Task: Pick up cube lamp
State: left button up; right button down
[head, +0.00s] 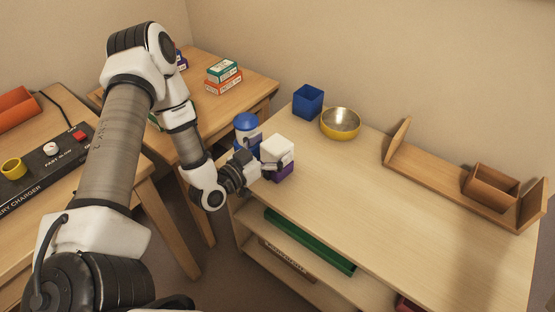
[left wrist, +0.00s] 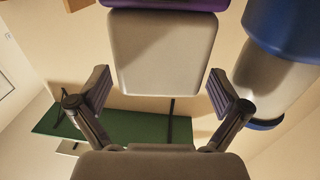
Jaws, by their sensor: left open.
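The cube lamp (head: 278,152) has a white cube-shaped shade on a purple base. It stands upright at the near left end of the light wooden shelf top. My left gripper (head: 262,171) is open at its near left side. In the left wrist view, which shows the scene upside down, the lamp's pale face (left wrist: 162,52) fills the upper middle with the purple base (left wrist: 165,4) above. The open fingers of the left gripper (left wrist: 160,92) stand on either side of the face with visible gaps. My right gripper is not in view.
A blue-and-white item (head: 246,123) stands close beside the lamp. A wooden rack (head: 440,175) is at right. A green item (head: 310,241) lies on the shelf below. The middle of the top is clear.

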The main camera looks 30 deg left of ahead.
pick_arm(q)
jog(key=shift+w+d, duration=0.2)
jog(key=shift+w, duration=0.6)
jog(key=shift+s, duration=0.1)
jog(key=c, duration=1.9)
